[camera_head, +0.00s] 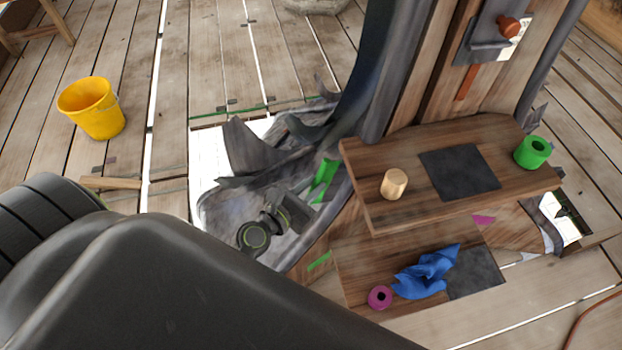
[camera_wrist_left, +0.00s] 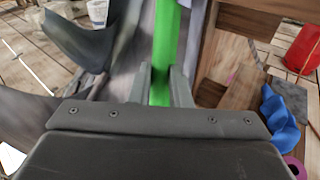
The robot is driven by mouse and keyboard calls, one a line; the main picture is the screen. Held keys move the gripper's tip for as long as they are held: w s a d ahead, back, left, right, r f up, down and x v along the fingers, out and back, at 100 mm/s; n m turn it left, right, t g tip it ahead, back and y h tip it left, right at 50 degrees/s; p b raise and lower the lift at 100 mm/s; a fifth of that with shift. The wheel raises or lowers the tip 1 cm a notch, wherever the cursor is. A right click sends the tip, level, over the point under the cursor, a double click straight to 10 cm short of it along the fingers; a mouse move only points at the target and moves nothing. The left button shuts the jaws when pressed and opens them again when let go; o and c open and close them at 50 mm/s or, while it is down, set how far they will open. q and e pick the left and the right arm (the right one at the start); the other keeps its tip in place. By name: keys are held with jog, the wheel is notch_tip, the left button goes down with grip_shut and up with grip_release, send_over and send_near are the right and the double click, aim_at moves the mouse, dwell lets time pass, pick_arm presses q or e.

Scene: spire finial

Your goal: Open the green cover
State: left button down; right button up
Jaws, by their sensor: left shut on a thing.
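The green cover (camera_head: 323,178) shows as a bright green narrow piece beside the left end of the wooden bench. In the left wrist view it is an upright green bar (camera_wrist_left: 165,45) running down between the fingers. My left gripper (camera_head: 306,206) is shut on this bar, and the fingers (camera_wrist_left: 160,86) press on both sides of it. The lower end of the bar is hidden behind the gripper body. I cannot tell whether the cover is open or closed. My right gripper is not in view.
Below lie a blue cloth (camera_head: 427,272) and a magenta ring (camera_head: 380,297). Grey jagged roots (camera_head: 255,150) crowd the gripper's left. A yellow bucket (camera_head: 92,108) stands on open planks.

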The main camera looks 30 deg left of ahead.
pick_arm(q)
jog(key=shift+s+d+f, duration=0.1)
jog(key=shift+s+d, duration=0.2)
jog(key=shift+d, duration=0.35)
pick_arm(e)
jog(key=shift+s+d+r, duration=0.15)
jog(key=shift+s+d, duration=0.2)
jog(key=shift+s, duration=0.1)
pick_arm(q)
jog(key=c, duration=1.7)
grip_release()
jog(key=shift+d, duration=0.1)
jog(key=o, duration=0.3)
jog(key=shift+w+d+f, duration=0.1)
jog(key=shift+w, duration=0.05)
jog(key=shift+o, duration=0.2)
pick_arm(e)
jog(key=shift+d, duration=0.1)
